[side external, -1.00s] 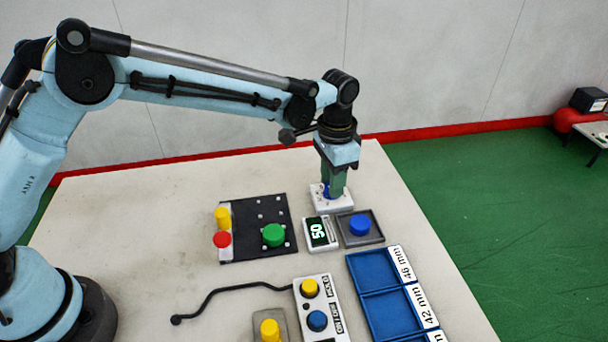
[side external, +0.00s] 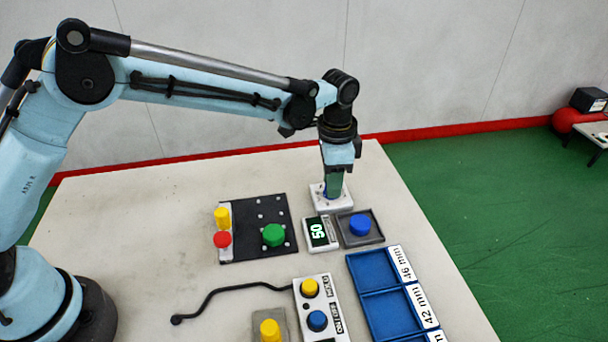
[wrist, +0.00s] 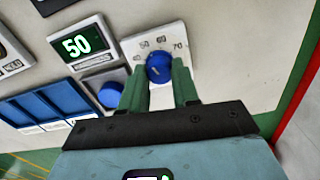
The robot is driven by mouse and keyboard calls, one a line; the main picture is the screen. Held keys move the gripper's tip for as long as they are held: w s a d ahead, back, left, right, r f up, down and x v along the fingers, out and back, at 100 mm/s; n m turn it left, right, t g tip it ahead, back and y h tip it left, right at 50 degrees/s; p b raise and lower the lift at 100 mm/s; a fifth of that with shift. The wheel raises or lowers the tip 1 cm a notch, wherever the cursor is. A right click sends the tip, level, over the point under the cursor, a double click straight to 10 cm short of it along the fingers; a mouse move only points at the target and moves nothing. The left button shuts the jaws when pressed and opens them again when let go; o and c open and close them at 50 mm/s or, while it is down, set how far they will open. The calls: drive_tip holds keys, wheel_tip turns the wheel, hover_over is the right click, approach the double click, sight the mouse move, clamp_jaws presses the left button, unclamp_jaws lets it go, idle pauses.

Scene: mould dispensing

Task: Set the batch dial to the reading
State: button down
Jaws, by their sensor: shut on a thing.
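The batch dial is a blue knob (wrist: 159,68) on a white plate (wrist: 140,48) with printed numbers, of which 50, 60 and 70 are legible in the wrist view. The plate also shows at the back of the table in the side view (side external: 318,203), where my fingers mostly hide the knob. My gripper (wrist: 161,80) points down over the plate, its green fingers shut on the knob from both sides; it also shows in the side view (side external: 333,192). A display (wrist: 76,44) beside the dial reads 50 in green. The knob's pointer is too small to read surely.
A blue button or disc (side external: 360,225) sits on a grey base right of the display. Blue trays (side external: 368,272) labelled 46 mm and 42 mm lie in front. A black board (side external: 260,215) with a green piece (side external: 273,235) stands left. The table behind the board is clear.

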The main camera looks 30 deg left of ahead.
drive_tip(key=c, duration=0.8)
unclamp_jaws()
drive_tip(key=shift+r, duration=0.1)
wheel_tip(320, 180, up, 12)
drive_tip(key=s+a+r+n+t, duration=0.2)
drive_tip(key=s+a, duration=0.2)
drive_tip(key=a, duration=0.1)
drive_tip(key=s+a+r+n+t, duration=0.1)
drive_tip(key=s+a+r+n, duration=0.2)
drive_tip(key=a, duration=0.3)
drive_tip(key=s+a+f+n+t, duration=0.1)
drive_tip(key=s+a+f, duration=0.1)
drive_tip(key=s, duration=0.2)
drive_tip(key=s+a+f+n+t, duration=0.1)
drive_tip(key=s+a+f+n, duration=0.1)
drive_tip(key=s+a, duration=0.1)
drive_tip(key=s+a+f+n+t, duration=0.2)
drive_tip(key=s+a, duration=0.1)
drive_tip(key=s, duration=0.2)
drive_tip(key=shift+f, duration=0.15)
